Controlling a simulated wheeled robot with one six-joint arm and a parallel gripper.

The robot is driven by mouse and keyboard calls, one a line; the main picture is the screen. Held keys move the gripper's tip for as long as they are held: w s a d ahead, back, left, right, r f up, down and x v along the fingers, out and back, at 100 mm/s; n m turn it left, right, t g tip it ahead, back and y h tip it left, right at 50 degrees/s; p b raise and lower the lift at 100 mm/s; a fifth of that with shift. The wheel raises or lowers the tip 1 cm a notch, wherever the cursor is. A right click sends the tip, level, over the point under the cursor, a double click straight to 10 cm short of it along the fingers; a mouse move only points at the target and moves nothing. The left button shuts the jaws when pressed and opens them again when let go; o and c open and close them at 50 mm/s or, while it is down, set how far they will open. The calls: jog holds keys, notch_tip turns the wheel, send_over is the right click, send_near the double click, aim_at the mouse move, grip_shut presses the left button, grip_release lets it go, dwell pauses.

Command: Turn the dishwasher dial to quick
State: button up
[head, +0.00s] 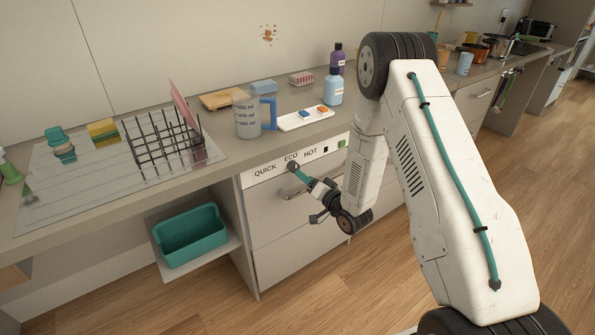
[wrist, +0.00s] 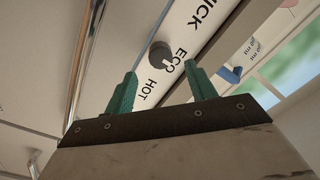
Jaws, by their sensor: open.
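The dishwasher dial (wrist: 159,53) is a small dark grey round knob on the white control panel (head: 327,160). It sits by the ECO label, between QUICK and HOT; a small pale mark shows on its side towards ECO. In the head view the dial (head: 291,167) is just below ECO, at the tips of my gripper (head: 298,175). In the wrist view my gripper (wrist: 160,72) has two teal fingers spread apart, with the dial beyond and between their tips. Nothing is between the fingers, and I see no contact with the dial.
A metal handle bar (head: 291,194) runs across the dishwasher front below the panel. A green button (head: 342,143) is at the panel's right. A teal bin (head: 190,236) stands on a low shelf at left. The counter above holds a dish rack (head: 160,145) and a measuring jug (head: 247,118).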

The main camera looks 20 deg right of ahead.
aim_at(294, 167)
jog(key=x, duration=0.6)
jog(key=c, duration=1)
